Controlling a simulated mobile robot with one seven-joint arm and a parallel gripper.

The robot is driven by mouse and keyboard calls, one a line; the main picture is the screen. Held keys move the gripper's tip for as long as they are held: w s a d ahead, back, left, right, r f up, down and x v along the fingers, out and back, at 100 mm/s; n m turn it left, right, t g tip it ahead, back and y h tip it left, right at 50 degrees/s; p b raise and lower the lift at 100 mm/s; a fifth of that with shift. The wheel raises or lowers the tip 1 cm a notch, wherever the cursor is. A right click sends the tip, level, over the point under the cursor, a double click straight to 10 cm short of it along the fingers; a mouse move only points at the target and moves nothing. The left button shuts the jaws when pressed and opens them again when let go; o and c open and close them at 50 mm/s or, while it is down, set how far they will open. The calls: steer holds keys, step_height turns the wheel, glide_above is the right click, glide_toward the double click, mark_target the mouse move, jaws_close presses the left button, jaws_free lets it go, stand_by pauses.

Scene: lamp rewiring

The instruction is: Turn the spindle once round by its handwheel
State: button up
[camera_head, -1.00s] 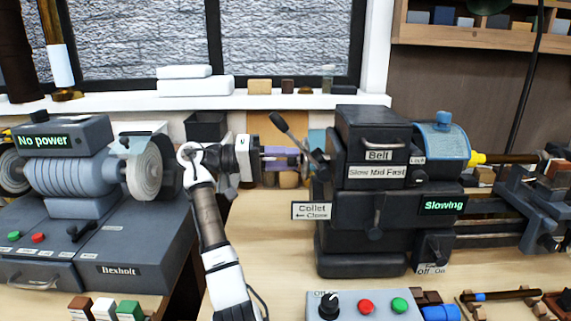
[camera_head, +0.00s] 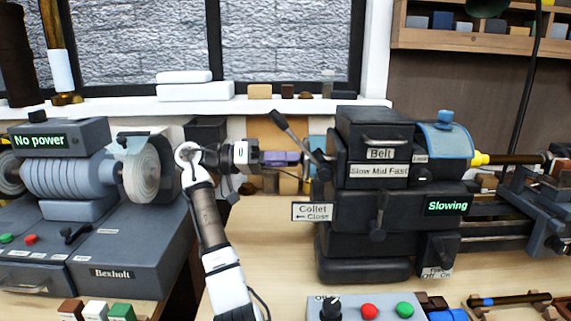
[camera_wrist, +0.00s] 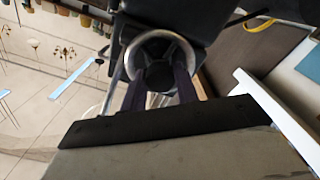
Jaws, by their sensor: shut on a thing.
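The handwheel is a bright metal ring (camera_wrist: 160,34) on the left end of the dark lathe headstock (camera_head: 375,215). In the head view it is mostly hidden behind my fingers and the collet lever. My gripper (camera_head: 303,159) reaches it from the left, held level. In the wrist view the dark fingers of my gripper (camera_wrist: 166,72) lie across the ring and are closed on it. The exact contact is hard to see. The headstock display (camera_head: 446,206) reads "Slowing".
The collet lever (camera_head: 290,132) slants up close above my gripper. A grinder (camera_head: 90,172) reading "No power" stands at the left. A control box (camera_head: 350,309) with red and green buttons stands in front. The bench between grinder and lathe is clear.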

steer(key=shift+m+b, duration=3.4)
steer(key=shift+m, duration=12.8)
steer(key=o, duration=1)
steer(key=shift+a, duration=0.1)
